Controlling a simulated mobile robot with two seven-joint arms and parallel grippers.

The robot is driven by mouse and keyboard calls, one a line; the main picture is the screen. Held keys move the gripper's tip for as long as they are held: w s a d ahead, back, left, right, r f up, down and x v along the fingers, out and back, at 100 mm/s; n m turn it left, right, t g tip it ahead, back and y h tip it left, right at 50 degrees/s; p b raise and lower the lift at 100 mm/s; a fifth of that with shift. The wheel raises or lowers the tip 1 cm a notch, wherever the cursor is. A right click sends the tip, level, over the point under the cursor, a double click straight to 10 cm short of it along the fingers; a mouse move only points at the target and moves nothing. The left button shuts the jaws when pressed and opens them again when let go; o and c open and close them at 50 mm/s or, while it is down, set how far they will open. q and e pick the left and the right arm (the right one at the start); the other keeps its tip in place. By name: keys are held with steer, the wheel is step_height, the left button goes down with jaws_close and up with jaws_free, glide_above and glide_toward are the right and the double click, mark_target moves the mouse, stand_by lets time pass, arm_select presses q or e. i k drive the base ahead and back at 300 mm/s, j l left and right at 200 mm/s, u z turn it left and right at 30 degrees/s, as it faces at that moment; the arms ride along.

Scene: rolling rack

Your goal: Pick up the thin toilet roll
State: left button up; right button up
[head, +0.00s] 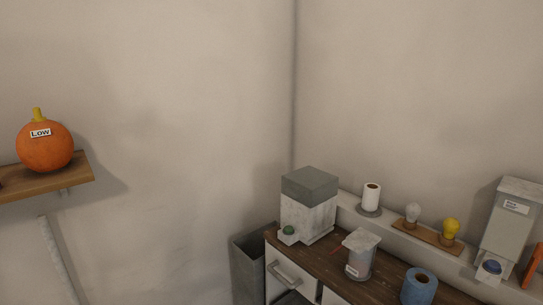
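A thin white roll (371,197) stands upright on a small round grey base (369,211). It is on the pale ledge behind the wooden counter, to the right of a grey-topped box. A thicker blue roll (419,287) stands on the counter at the lower right, cut by the bottom edge of the picture. Neither of my grippers shows in the head view.
The wooden counter (327,262) holds a grey-topped box (309,190) and a lidded canister (359,262). Two bulbs stand on a wooden strip (430,237). A dispenser (508,232) is at right. A shelf (68,178) with an orange pumpkin-like object (45,152) is at left.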

mark_target(372, 191)
steer(key=i+j+z, duration=0.35)
steer(key=i+j, duration=0.85)
steer(key=i, duration=0.05)
